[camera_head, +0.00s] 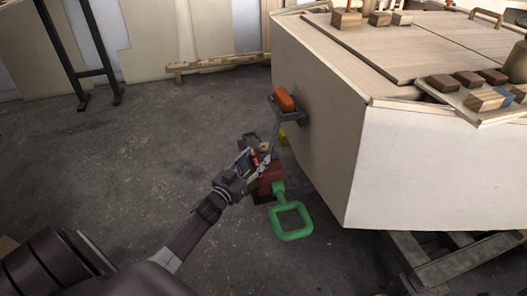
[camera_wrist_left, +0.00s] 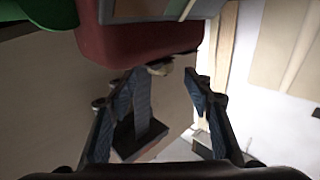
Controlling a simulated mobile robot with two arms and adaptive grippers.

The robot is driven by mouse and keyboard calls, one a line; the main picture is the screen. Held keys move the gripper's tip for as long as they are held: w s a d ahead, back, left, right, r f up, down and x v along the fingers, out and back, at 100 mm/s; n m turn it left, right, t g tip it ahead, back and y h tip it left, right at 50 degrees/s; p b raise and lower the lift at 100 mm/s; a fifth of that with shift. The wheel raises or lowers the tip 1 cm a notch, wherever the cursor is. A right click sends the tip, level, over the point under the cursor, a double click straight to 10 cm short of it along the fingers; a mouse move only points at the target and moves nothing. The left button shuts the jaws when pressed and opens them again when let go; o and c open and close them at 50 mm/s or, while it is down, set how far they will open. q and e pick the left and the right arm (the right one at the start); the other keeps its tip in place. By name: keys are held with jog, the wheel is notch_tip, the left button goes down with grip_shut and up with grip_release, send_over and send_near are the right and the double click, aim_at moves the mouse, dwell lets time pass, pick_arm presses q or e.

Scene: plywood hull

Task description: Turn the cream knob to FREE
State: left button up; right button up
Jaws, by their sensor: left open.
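The cream knob (camera_wrist_left: 160,68) shows small and partly hidden in the left wrist view, at the lower edge of a red housing (camera_wrist_left: 140,42). It lies between and just beyond the fingertips of my left gripper (camera_wrist_left: 164,84), which is open. I cannot tell whether a finger touches it. In the head view my left gripper (camera_head: 256,163) is beside the red housing (camera_head: 270,178), and a small cream spot (camera_head: 264,147) shows near the fingers. No FREE marking is readable. My right gripper is in neither view.
A green loop handle (camera_head: 291,222) extends from the housing toward the front. An orange block (camera_head: 284,99) sits on a dark bracket above, against the plywood hull (camera_head: 325,125). The concrete floor on the left is clear.

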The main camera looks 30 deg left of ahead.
aim_at(262, 151)
pick_arm(q)
jog(key=w+b, duration=0.1)
jog(key=w, duration=0.4)
jog(key=shift+a+f+b, duration=0.1)
jog(key=shift+a+b, duration=0.05)
jog(key=shift+b, duration=0.2)
jog(key=shift+c, duration=0.6)
jog(key=shift+w, duration=0.1)
jog(key=c, duration=1)
